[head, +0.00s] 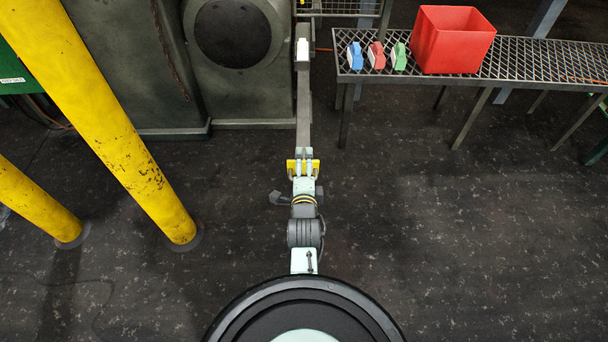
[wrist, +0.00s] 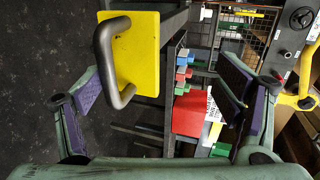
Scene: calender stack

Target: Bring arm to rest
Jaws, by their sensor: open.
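My arm reaches up the middle of the head view. My gripper (head: 303,174) is close to a yellow plate (head: 315,166) at the near end of a long grey bar (head: 303,125). In the wrist view my gripper (wrist: 160,70) is open, its two fingers wide apart. The yellow plate (wrist: 138,60) with a dark bent handle (wrist: 104,48) shows between the fingers, nearer the left one. The fingers are not closed on the handle. Whether a finger touches it, I cannot tell.
A grated table (head: 540,62) at upper right holds a red bin (head: 450,40) and blue, red and green pieces (head: 376,56). Yellow posts (head: 110,120) stand left. A grey machine (head: 235,80) stands behind. Dark floor is clear at lower right.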

